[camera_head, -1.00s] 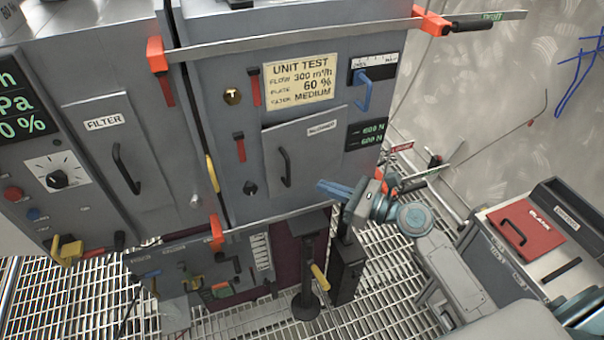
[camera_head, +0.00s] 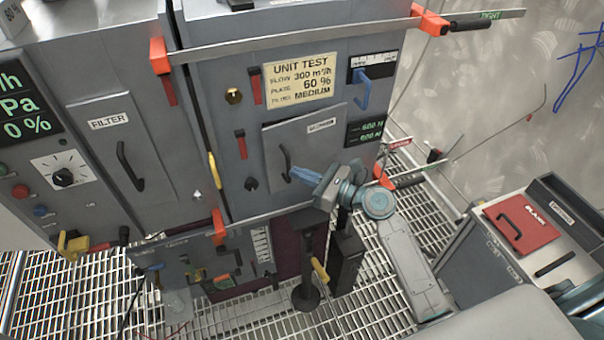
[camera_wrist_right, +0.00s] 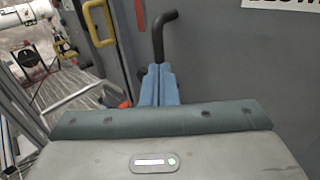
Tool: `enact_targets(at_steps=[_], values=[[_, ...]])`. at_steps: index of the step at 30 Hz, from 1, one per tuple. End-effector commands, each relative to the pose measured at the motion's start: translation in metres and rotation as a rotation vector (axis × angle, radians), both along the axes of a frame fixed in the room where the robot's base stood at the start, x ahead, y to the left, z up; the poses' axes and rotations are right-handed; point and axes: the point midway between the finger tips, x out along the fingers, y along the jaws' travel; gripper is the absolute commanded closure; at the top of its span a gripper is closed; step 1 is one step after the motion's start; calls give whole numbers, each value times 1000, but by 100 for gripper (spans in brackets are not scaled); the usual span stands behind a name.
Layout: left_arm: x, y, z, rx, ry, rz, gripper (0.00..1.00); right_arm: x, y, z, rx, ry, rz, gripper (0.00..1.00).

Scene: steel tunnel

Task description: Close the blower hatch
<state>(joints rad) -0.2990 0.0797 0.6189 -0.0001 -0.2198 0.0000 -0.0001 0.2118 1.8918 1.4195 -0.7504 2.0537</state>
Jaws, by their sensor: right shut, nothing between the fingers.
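The blower hatch (camera_head: 315,150) is a grey panel with a small label in the middle of the grey cabinet in the head view. It carries a dark bar handle (camera_head: 285,163) near its left side. I cannot tell whether the hatch stands slightly ajar. My right gripper (camera_head: 295,173), with blue fingers, is shut and empty, close beside the handle's lower end. In the right wrist view the shut fingers (camera_wrist_right: 160,80) point at the black handle (camera_wrist_right: 159,35); I cannot tell whether they touch it. My left gripper is not in view.
The filter hatch (camera_head: 122,155) is to the left. A long bar (camera_head: 300,43) with red brackets crosses the cabinet above. A black post (camera_head: 306,260) stands below the blower hatch. A bench with a red plate (camera_head: 520,223) is at the right, above grating floor.

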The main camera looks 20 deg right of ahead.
Motion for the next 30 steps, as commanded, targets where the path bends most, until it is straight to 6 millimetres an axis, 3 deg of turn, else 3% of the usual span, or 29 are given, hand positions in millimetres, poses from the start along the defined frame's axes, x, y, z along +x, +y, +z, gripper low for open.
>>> enact_targets(at_steps=[12,30], values=[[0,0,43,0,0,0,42,22,13,5,5,2,-139,100],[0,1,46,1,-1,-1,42,27,14,2,1,-2,-166,100]])
